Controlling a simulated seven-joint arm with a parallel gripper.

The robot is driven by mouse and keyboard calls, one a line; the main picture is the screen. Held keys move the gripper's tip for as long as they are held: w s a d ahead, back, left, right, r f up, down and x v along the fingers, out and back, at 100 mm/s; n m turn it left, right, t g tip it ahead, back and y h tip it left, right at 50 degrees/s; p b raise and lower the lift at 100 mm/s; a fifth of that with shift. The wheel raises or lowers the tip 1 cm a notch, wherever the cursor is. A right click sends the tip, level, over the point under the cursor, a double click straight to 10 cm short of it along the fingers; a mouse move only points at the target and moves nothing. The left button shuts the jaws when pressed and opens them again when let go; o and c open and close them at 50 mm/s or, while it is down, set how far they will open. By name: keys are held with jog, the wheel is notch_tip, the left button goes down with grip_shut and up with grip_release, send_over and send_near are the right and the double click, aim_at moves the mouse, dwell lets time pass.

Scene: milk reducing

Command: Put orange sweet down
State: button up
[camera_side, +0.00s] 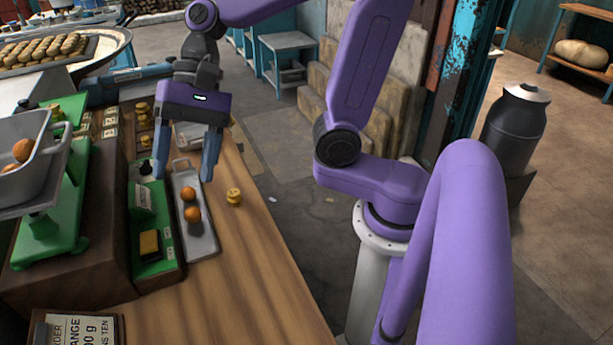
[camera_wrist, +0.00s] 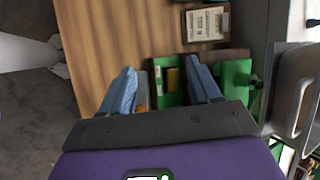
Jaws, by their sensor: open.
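Two orange sweets lie in a grey metal tray (camera_side: 205,245) on the wooden counter: one sweet (camera_side: 189,194) towards the back and another sweet (camera_side: 192,214) just in front of it. A third orange sweet (camera_side: 22,150) sits in the grey scale pan (camera_side: 40,165) at the left. My gripper (camera_side: 184,172) is open, with its blue fingers apart above the back part of the tray, and nothing shows between them. In the wrist view my gripper (camera_wrist: 160,88) also has its fingers apart. A sliver of orange beside the left finger there is mostly hidden.
A green scale (camera_side: 60,215) stands left of the tray. Between them is a green box with a yellow block (camera_side: 149,244). A small brass weight (camera_side: 234,197) stands right of the tray. An order card (camera_side: 75,330) stands at the front. The counter's front right (camera_side: 240,290) is clear.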

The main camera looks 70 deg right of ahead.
jog(key=s+d+f+n+h, duration=0.3)
jog(key=s+d+n, duration=0.3)
jog(key=n, duration=0.3)
jog(key=s+d+f+n+h, duration=0.3)
jog(key=s+d+f+n, duration=0.3)
jog(key=n, duration=0.4)
jog(key=shift+s+d+n, duration=0.3)
jog(key=shift+s+d, duration=0.05)
jog(key=shift+s, duration=0.5)
dwell(1.4)
jog(key=o, duration=0.7)
jog(key=shift+w+r, duration=0.1)
jog(key=shift+w, duration=0.05)
jog(key=w+d+r+m+t+y, duration=0.2)
jog(key=w+d+r+t+y, duration=0.15)
jog(key=w+r, duration=0.5)
jog(key=w+d+r+m+t+y, duration=0.2)
jog(key=w+d+r+t, duration=0.15)
jog(key=w+r, duration=0.5)
jog(key=shift+g, duration=0.4)
jog(key=x, duration=0.9)
jog(key=shift+s+d+f, duration=0.15)
jog(key=shift+d+f, duration=0.05)
jog(key=shift+f, duration=0.2)
